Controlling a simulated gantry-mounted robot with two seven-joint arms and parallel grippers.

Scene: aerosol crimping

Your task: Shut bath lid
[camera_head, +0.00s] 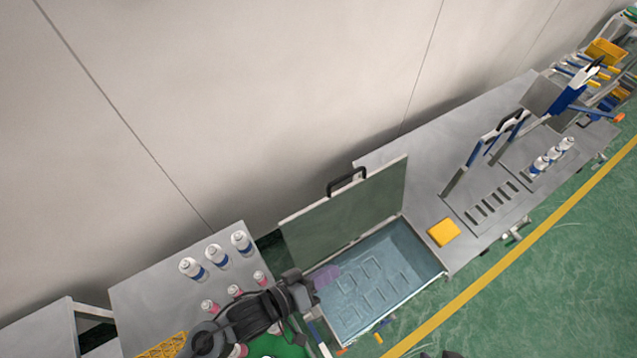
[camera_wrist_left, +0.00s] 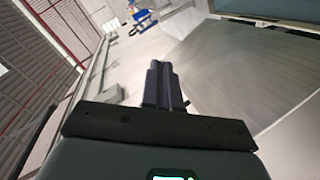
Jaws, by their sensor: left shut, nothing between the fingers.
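The bath (camera_head: 411,253) is a sunken basin of bluish water in the bench, with a rack outline visible inside. Its lid (camera_head: 345,216) stands open and upright along the back edge, with a black handle (camera_head: 346,181) on top. My left gripper (camera_head: 318,283) is over the left edge of the bath, in front of the lid's lower left part and apart from the handle. In the left wrist view the fingers (camera_wrist_left: 164,85) are together with nothing between them. A broad grey panel (camera_wrist_left: 238,72) lies to their right; I cannot tell if it is the lid. My right gripper does not show.
Several spray cans (camera_head: 217,256) stand on the table to the left. A yellow block (camera_head: 443,232) lies on the bench right of the bath. Beyond it are a slotted plate (camera_head: 490,207), upright blue-edged posts and more cans (camera_head: 553,155). A wall (camera_head: 260,90) runs behind.

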